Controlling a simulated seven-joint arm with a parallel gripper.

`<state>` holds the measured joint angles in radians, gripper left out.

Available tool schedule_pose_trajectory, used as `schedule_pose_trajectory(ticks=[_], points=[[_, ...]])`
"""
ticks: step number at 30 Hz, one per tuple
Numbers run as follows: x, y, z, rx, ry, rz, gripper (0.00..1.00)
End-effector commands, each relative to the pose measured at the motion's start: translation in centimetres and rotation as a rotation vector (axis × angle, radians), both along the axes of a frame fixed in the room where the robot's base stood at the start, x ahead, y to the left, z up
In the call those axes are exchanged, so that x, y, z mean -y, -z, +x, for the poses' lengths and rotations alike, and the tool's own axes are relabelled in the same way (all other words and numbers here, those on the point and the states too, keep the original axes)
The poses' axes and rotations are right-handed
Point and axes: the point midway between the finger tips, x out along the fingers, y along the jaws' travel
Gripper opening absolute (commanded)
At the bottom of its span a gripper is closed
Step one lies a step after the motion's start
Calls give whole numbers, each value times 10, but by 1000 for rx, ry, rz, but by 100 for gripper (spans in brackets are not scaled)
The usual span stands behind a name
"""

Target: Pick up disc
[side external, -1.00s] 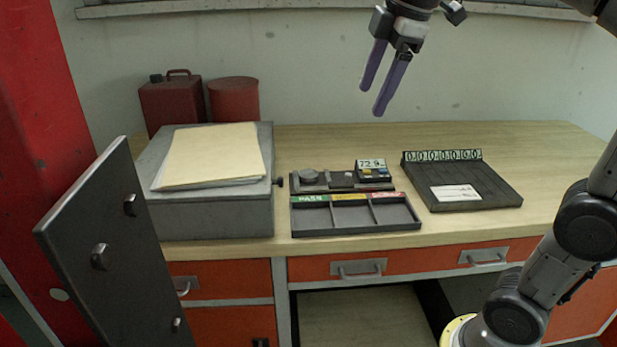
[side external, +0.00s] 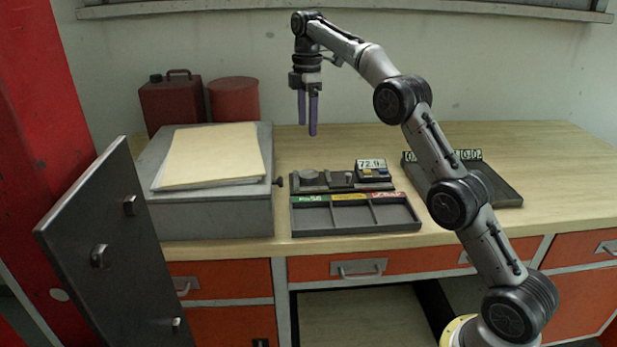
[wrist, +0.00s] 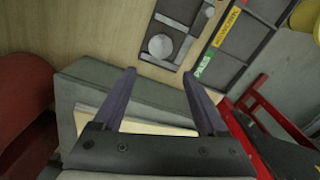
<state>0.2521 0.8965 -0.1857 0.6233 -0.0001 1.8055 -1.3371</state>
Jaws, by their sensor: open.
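A grey round disc (side external: 309,175) sits at the left end of a dark gauge fixture (side external: 340,187) with a "72.9" readout, on the wooden bench. In the wrist view the disc (wrist: 160,46) shows just beyond the fingertips, roughly centred between them. My gripper (side external: 307,128) points down above the bench, apart from the disc and higher than it. Its two purple fingers, also in the wrist view (wrist: 159,72), are apart with nothing between them.
A three-compartment sorting tray (side external: 352,216) with coloured labels lies in front of the fixture. A black counter board (side external: 490,186) is right, partly behind my arm. A red can (side external: 170,104) stands at back left.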

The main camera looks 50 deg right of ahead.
Motion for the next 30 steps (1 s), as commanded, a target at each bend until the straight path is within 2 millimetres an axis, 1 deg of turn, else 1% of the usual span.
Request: schedule_pose_trajectory(ticks=[2, 8, 18, 26, 30], points=[[3, 5, 0, -4, 5, 1, 74], [2, 25, -1, -6, 5, 2, 74], [2, 76, -1, -5, 5, 1, 74], [1, 93, -1, -4, 5, 1, 74], [1, 114, -3, -6, 5, 2, 74]])
